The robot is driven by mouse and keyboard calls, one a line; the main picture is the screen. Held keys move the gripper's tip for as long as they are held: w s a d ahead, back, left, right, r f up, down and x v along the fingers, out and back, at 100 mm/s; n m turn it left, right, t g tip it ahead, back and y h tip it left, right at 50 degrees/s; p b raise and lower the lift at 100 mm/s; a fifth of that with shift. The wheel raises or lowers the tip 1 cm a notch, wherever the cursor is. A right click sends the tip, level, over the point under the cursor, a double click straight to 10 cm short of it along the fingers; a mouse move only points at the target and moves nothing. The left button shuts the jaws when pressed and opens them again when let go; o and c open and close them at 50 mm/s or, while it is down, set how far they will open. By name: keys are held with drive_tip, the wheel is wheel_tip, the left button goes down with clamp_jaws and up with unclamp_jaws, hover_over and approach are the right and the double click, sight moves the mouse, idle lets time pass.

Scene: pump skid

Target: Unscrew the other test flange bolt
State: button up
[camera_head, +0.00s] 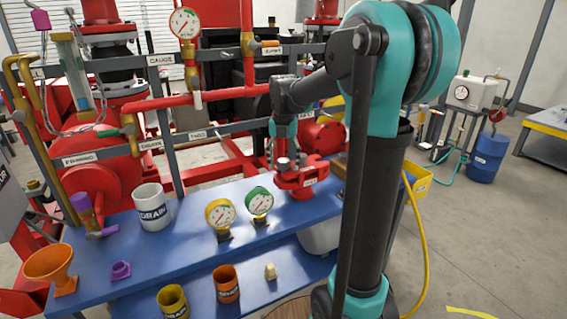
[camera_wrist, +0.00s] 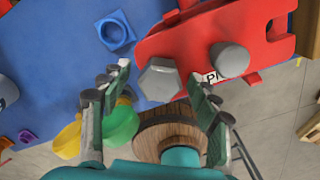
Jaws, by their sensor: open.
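The red test flange (camera_head: 308,182) lies on the blue bench at its right end, partly hidden by my arm. In the wrist view the red flange (camera_wrist: 180,42) carries two grey bolts. One is a hex-headed bolt (camera_wrist: 158,80) near the flange's left edge. The other is a rounder grey bolt (camera_wrist: 230,60) to the right, by a white label. My gripper (camera_wrist: 158,76) is open, with its fingertips to either side of the hex-headed bolt; contact cannot be told. In the head view my gripper (camera_head: 284,150) is over the flange, its fingers hard to make out.
The blue bench (camera_head: 185,232) holds a white drain cup (camera_head: 151,206), a yellow gauge (camera_head: 220,214) and a green gauge (camera_head: 259,203). A blue square holder (camera_wrist: 115,33) sits beside the flange. Red pipework (camera_head: 190,100) stands behind. A yellow bin (camera_head: 418,180) is at the right.

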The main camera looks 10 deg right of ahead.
drive_tip(key=shift+r, duration=0.1)
wheel_tip(320, 180, up, 12)
idle(0.5)
idle(0.5)
wheel_tip(320, 180, up, 6)
drive_tip(key=r+m, duration=0.1)
drive_tip(key=m, duration=1.2)
wheel_tip(320, 180, down, 18)
drive_tip(key=shift+w+r, duration=0.1)
